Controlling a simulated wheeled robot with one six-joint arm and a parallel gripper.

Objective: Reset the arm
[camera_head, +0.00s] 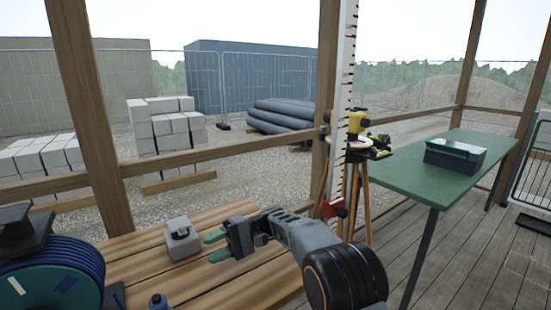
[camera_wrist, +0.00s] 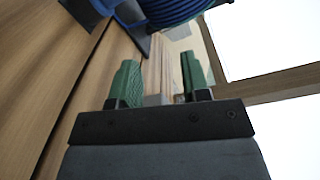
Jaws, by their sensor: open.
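My gripper (camera_head: 213,246) is at the end of my arm, which reaches in from the right over the wooden bench (camera_head: 226,284) in the head view. Its two green fingers point left and stand apart with nothing between them. In the wrist view my gripper (camera_wrist: 159,85) also shows open, with the bench's planks (camera_wrist: 45,75) on the left. A small grey box-like block (camera_head: 182,240) stands on the bench just left of the fingertips, apart from them as far as I can tell.
A blue cable reel (camera_head: 52,275) is at the lower left. A levelling staff (camera_head: 345,100) and a yellow instrument on a tripod (camera_head: 357,122) stand behind my arm. A green table (camera_head: 425,182) with a dark case (camera_head: 455,155) is at right. Timber posts (camera_head: 88,110) frame the hut.

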